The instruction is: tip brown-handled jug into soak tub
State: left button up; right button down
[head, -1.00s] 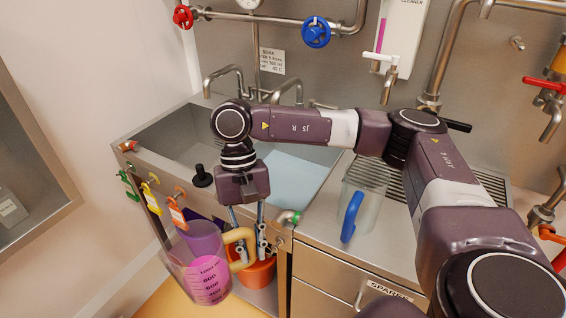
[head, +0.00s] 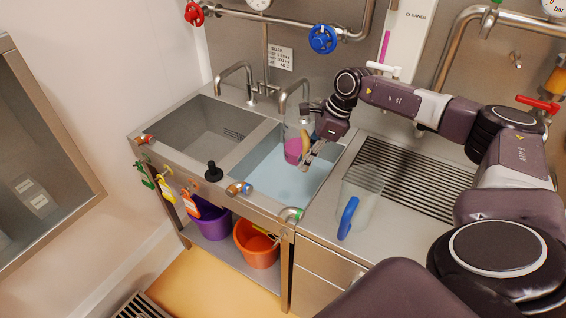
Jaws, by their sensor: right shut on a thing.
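The clear jug with the tan-brown handle (head: 293,130) has pink liquid low inside it. It looks roughly upright over the back of the right-hand basin (head: 267,190), which holds pale blue water and appears to be the soak tub. I cannot tell its exact height above the water. My right gripper (head: 307,153) is shut on the jug's handle, on the jug's right side, and hides part of it. My left gripper is out of view.
A clear jug with a blue handle (head: 349,217) stands on the counter right of the basin, by the ribbed drainer (head: 425,185). A curved tap (head: 283,97) rises close behind the held jug. The left basin (head: 200,133) looks empty. Purple (head: 211,220) and orange (head: 257,246) buckets sit below.

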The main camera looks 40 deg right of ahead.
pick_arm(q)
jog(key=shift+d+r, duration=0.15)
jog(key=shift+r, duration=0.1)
pick_arm(e)
jog(key=d+f+m+t+h, duration=0.1)
jog(key=d+f+m, duration=0.1)
jog(key=d, duration=0.4)
jog(key=shift+w+d+m, duration=0.2)
jog(key=shift+d+m, duration=0.15)
jog(key=shift+m, duration=0.35)
